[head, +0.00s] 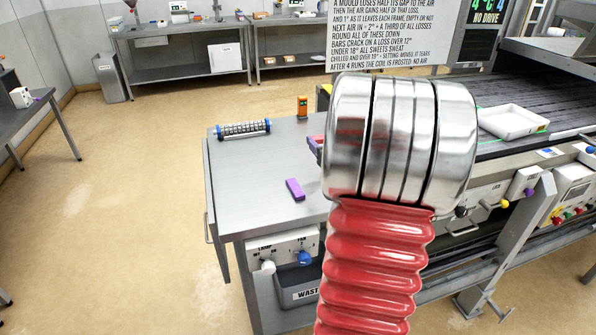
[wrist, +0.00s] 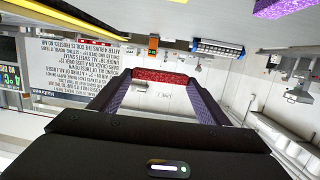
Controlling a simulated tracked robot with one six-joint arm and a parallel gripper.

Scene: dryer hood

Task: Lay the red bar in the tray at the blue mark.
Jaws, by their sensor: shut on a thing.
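My gripper (wrist: 160,82) is shut on the red bar (wrist: 160,76), which spans the fingertips in the wrist view. In the head view my arm hides most of the gripper and the bar. A white tray (head: 513,122) lies on the dark belt at the right. It looks empty in the part that shows. The gripper is left of the tray, over the steel table side. A small blue patch (head: 546,153) shows on the machine's front edge below the tray; I cannot tell whether it is the blue mark.
A purple bar (head: 295,189) lies on the steel table (head: 250,165). A blue-ended roller (head: 243,129) and an orange device (head: 302,107) stand at its back. A text sign (head: 390,35) rises behind my arm. Knobs and levers line the machine's front.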

